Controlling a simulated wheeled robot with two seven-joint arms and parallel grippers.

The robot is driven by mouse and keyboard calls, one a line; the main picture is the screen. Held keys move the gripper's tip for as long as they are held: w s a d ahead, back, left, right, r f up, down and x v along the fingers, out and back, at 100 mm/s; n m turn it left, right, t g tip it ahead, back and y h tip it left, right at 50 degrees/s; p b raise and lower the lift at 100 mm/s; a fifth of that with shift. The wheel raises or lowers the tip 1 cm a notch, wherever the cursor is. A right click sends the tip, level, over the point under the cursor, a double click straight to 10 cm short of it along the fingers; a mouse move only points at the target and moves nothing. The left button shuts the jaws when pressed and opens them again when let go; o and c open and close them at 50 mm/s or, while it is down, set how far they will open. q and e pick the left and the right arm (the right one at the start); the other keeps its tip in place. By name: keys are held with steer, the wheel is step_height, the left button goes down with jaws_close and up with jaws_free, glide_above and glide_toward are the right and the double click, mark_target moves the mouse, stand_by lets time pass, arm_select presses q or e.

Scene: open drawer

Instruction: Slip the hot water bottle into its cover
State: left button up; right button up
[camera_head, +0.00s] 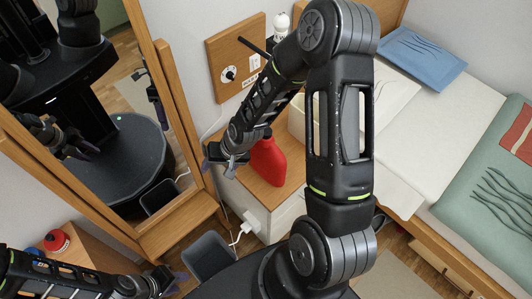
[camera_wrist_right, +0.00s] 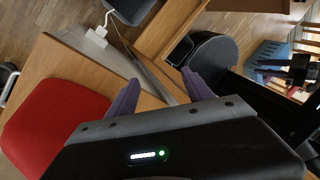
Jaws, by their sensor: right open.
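The red hot water bottle (camera_head: 268,162) stands on the wooden top of the bedside cabinet, partly hidden by my right arm. In the right wrist view its red body (camera_wrist_right: 52,125) lies at the left, beside the fingers. My right gripper (camera_head: 222,164) is open just left of the bottle; its purple fingertips (camera_wrist_right: 160,90) are spread with nothing between them. My left gripper (camera_head: 174,284) is low at the left, away from the bottle, too small to read its opening. I cannot make out a cover for certain.
A mirror in a wooden frame (camera_head: 170,100) stands close at the left. A grey bin (camera_head: 209,256) is on the floor below. A cream container (camera_head: 297,120) is behind my right arm. The bed (camera_head: 440,130) fills the right, with a blue pillow (camera_head: 422,58) and green blanket (camera_head: 485,190).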

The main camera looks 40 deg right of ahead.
steer(key=w+d+r+m+h+p, duration=0.1)
steer(key=w+d+r+m+p, duration=0.2)
steer(key=d+r, duration=0.65)
step_height(320, 180, up, 6)
steer(key=f+m+g+h+b, duration=0.1)
steer(key=m+g+h, duration=0.1)
steer(key=m+g, duration=0.35)
glide_above(266, 131)
steer(key=shift+w+r+m+t, duration=0.25)
steer(key=shift+w+m+t, duration=0.1)
steer(key=shift+m+t, duration=0.6)
steer(key=shift+s+m, duration=0.35)
steer(key=shift+m, duration=0.05)
steer(key=shift+f, duration=1.35)
